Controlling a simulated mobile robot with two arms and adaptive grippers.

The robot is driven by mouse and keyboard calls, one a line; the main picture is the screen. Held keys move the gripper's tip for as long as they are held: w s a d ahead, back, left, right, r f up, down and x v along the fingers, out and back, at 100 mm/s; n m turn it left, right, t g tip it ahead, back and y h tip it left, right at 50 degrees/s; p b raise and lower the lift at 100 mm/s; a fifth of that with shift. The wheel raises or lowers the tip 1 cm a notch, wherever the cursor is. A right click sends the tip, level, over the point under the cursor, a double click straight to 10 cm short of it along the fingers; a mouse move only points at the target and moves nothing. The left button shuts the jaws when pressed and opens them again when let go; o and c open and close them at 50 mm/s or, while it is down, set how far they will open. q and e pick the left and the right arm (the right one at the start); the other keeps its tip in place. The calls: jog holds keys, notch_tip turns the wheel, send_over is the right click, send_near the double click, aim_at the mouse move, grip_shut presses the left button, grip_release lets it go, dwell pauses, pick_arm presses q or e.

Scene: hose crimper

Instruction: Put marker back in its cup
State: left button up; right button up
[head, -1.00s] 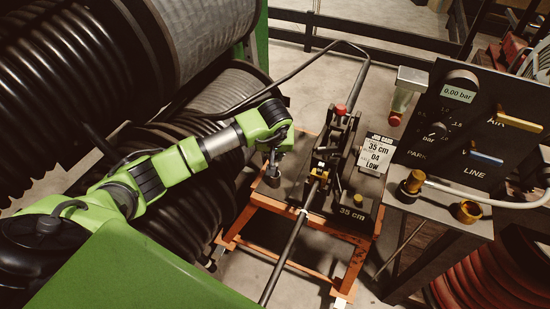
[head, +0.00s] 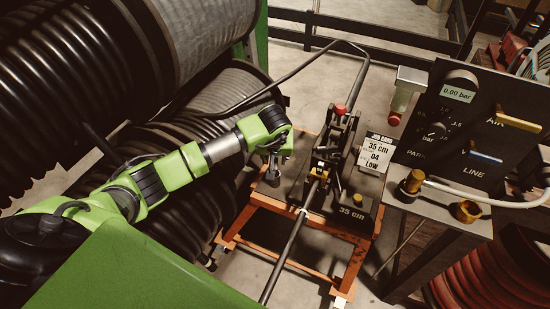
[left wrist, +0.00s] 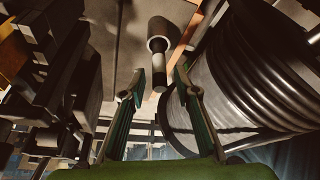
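The cup (left wrist: 157,30) is a small dark cylinder with a paler rim, near the top middle of the left wrist view. The marker (left wrist: 160,76), a dark stick, appears to stand in it, its free end pointing toward my wrist. My left gripper (left wrist: 160,72) is open, with one finger on each side of the marker and gaps visible on both sides. In the head view the left gripper (head: 274,155) is just above the cup (head: 272,178) at the bench's left end; the marker is hard to make out there. My right gripper is not in view.
The orange-framed bench (head: 255,203) carries the black crimper (head: 335,150) with a hose through it, and a job card (head: 378,154). Large hose reels (head: 205,35) stand at the left. A gauge panel (head: 470,125) stands at the right.

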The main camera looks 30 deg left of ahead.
pick_arm(q)
jog(key=v, duration=1.2)
jog(key=shift+b, duration=0.45)
